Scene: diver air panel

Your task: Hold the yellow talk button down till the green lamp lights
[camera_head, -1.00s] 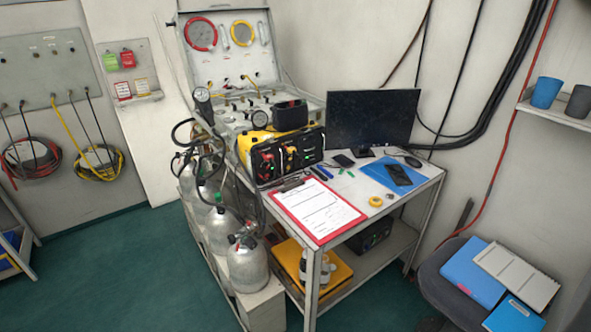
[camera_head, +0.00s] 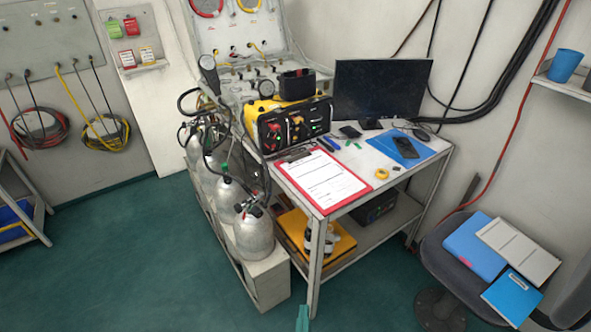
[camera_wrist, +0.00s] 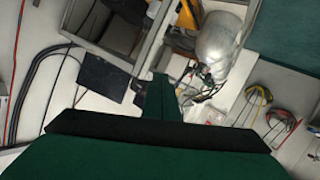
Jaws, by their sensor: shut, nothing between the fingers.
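The yellow talk unit (camera_head: 264,107), a yellow case with a black front panel (camera_head: 297,129), stands on the table's back left. Its front carries small red, yellowish and green spots. At this size I cannot tell which is the talk button or the lamp, nor whether the lamp is lit. My gripper (camera_head: 303,318) shows only as a teal tip at the bottom edge of the head view, well in front of and below the unit. In the wrist view my gripper (camera_wrist: 161,98) is green, shut and empty, touching nothing that I can see.
A red clipboard (camera_head: 372,190), a blue folder (camera_head: 426,152) with a phone, and a monitor (camera_head: 382,88) are on the table. Gas cylinders (camera_head: 252,236) with hoses stand left of it. A chair (camera_head: 440,262) with folders is at right. The green floor (camera_head: 130,255) is clear at left.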

